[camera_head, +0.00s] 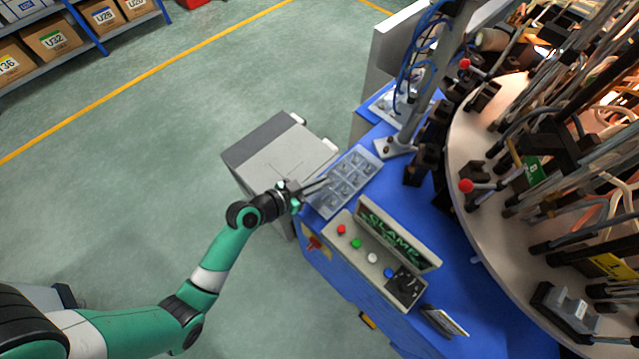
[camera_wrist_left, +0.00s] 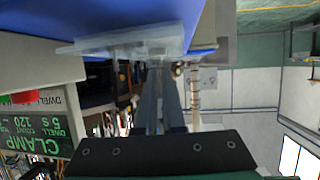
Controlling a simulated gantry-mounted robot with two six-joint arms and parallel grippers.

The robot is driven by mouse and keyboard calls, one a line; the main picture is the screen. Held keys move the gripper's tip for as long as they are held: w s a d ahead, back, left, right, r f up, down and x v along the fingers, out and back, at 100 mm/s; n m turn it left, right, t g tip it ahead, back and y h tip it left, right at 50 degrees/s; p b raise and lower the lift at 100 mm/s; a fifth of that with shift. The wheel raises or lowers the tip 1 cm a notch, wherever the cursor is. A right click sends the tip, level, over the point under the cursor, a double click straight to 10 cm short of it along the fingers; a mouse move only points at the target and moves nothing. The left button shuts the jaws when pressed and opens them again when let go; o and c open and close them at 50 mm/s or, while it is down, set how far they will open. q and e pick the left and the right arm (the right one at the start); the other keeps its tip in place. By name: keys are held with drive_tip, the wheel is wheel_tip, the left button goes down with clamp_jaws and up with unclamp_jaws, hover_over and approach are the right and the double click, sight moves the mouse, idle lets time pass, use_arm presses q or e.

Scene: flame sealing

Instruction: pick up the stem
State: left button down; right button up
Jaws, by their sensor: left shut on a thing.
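A clear compartment tray (camera_head: 374,158) sits on the blue machine table, with small stems in its pockets. My left gripper (camera_head: 322,183) reaches over the tray's near left side, with its fingers close together. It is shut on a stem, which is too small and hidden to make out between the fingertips. In the left wrist view the two fingers (camera_wrist_left: 160,66) meet close to the edge of the translucent tray (camera_wrist_left: 115,45). I cannot tell whether the held stem still touches the tray. My right gripper is not in view.
A control box (camera_head: 372,262) with coloured buttons and a CLAMP display stands just in front of the tray. A metal post (camera_head: 425,85) rises behind it. The round turntable (camera_head: 480,200) with many fixtures fills the right. A grey cabinet (camera_head: 280,155) stands left of the tray.

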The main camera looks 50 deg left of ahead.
use_arm(q)
drive_tip(key=s+d+r+p, duration=0.7)
drive_tip(key=s+d+r, duration=0.2)
drive_tip(key=d+r, duration=0.1)
drive_tip(key=shift+d+r+p, duration=0.35)
drive_tip(key=shift+r, duration=0.5)
